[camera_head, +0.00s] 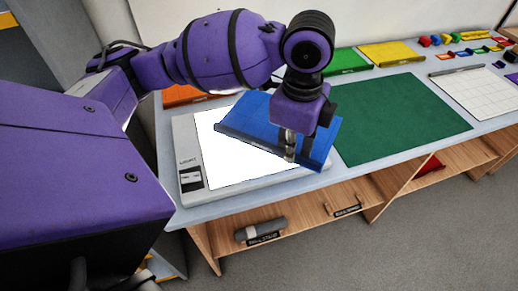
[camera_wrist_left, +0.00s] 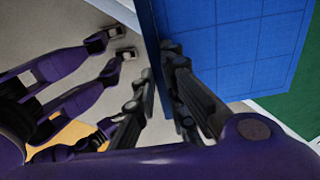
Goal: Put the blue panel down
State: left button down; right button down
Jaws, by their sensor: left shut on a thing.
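The blue panel (camera_head: 250,115) is a flat square sheet with a dark strip along its near edge. My left gripper (camera_head: 298,157) comes down from above and is shut on that edge. In the left wrist view the fingers (camera_wrist_left: 165,95) pinch the edge of the blue panel (camera_wrist_left: 225,50), which has a faint grid. In the head view the panel lies turned at an angle over the white lit pad (camera_head: 200,160) and the bench; I cannot tell whether it touches them. The gripper and wrist hide part of the panel. My right gripper is not seen.
A green mat (camera_head: 400,118) lies just right of the panel, with a white gridded sheet (camera_head: 482,92) beyond. Orange (camera_head: 180,95), green (camera_head: 345,62) and yellow (camera_head: 393,54) panels lie along the back. Small coloured pieces are at the far right. Wooden shelves (camera_head: 290,212) are below the bench edge.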

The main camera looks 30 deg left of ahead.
aim_at(275, 143)
pick_arm(q)
jog(key=a, duration=0.1)
jog(key=a+f, duration=0.1)
jog(key=a, duration=0.1)
jog(key=w+a+f, duration=0.1)
jog(key=shift+a+f, duration=0.1)
jog(key=shift+a, duration=0.3)
jog(key=a+f, duration=0.1)
jog(key=f, duration=0.1)
jog(key=a+f, duration=0.2)
jog(key=shift+w, duration=0.4)
jog(key=shift+w+a+f, duration=0.2)
jog(key=shift+a+f, duration=0.35)
jog(key=shift+f, duration=0.1)
jog(key=f, duration=0.3)
jog(key=shift+w+a+f+b, duration=0.1)
jog(key=shift+a+f+b, duration=0.15)
jog(key=shift+b, duration=0.1)
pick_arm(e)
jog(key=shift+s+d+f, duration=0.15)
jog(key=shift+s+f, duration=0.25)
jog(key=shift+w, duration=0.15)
pick_arm(q)
jog(key=c, duration=1.8)
grip_release()
jog(key=shift+f, duration=0.1)
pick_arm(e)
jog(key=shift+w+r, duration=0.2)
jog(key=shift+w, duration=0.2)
